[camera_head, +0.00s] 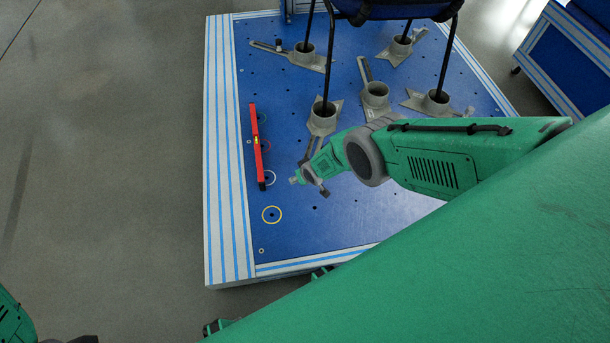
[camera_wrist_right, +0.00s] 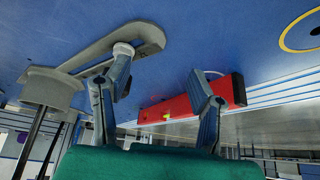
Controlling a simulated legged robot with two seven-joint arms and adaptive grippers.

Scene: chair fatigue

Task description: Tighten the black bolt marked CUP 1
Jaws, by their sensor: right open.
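My right gripper (camera_head: 311,184) is over the blue platform, at the near end of a grey cup clamp (camera_head: 322,118). In the right wrist view my right gripper (camera_wrist_right: 160,70) has its two fingers spread with nothing between them. The left-hand finger there is close to a pale round knob (camera_wrist_right: 122,49) on the clamp's slotted arm (camera_wrist_right: 135,36); I cannot tell if they touch. The grey cup (camera_wrist_right: 52,88) with a chair leg in it is at left. I cannot make out a black bolt or CUP 1 marking.
A red spirit level (camera_head: 257,146) lies on the platform (camera_head: 340,225), left of my right gripper; it is behind the fingers in the wrist view. A yellow ring (camera_head: 272,214) marks the near left. Several other clamps and chair legs stand farther back. The platform's near left is mostly clear.

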